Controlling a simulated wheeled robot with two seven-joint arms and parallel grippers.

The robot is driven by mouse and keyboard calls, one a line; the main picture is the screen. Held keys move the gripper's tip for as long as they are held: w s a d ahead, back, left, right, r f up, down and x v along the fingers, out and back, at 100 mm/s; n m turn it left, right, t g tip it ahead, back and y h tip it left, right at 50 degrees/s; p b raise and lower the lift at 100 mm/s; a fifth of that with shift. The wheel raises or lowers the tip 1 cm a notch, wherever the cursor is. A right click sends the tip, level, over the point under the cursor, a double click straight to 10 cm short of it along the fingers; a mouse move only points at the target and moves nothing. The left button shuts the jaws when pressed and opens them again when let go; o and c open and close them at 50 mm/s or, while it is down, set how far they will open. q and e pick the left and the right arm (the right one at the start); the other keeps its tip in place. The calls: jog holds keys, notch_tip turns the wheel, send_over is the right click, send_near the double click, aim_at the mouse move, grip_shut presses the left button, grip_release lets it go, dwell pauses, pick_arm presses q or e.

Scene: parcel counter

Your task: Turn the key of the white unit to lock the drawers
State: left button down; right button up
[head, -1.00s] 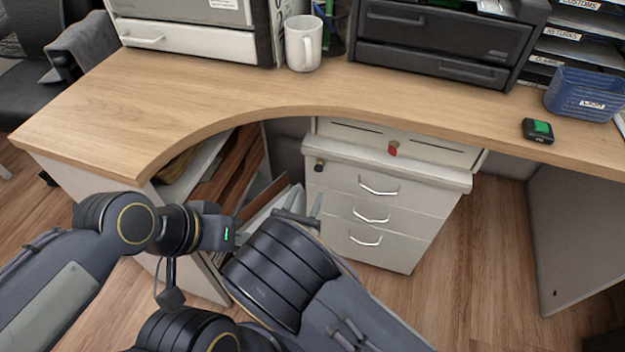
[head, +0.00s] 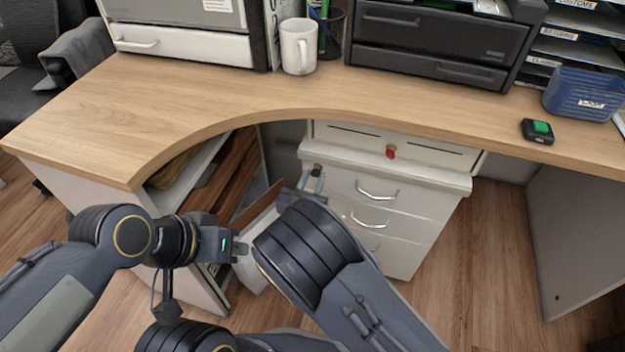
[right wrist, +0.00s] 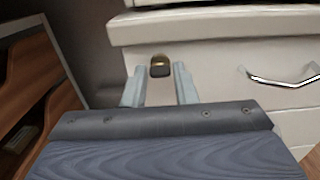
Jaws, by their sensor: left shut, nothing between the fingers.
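The white unit (head: 425,188) is a three-drawer pedestal under the desk. Its key (head: 317,168), with a dark head and brass-coloured collar, is at the top left of its front. In the right wrist view the key (right wrist: 160,68) shows between and just beyond the fingertips. My right gripper (head: 313,182) is open and faces the key. Its two fingers (right wrist: 158,72) are spread to either side, and I see no contact. My left gripper (head: 242,248) is shut and empty, left of the unit. My right arm hides the lower left of the drawers.
A red-headed key or knob (head: 391,152) sits in the panel under the desktop (head: 230,95). An open shelf (head: 210,185) stands to the left of the unit. A mug (head: 298,47) and a black device with a green button (head: 538,130) are on the desk. Floor right of the unit is clear.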

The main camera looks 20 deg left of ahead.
grip_shut()
jog(key=shift+r+n+p, duration=0.15)
jog(key=shift+n+p, duration=1.05)
jog(key=shift+n, duration=0.3)
jog(key=n+p, duration=0.2)
jog(key=n, duration=0.1)
jog(key=shift+n, duration=0.3)
jog(key=shift+n+p, duration=2)
jog(key=shift+n, duration=2.3)
jog(key=shift+f, duration=0.2)
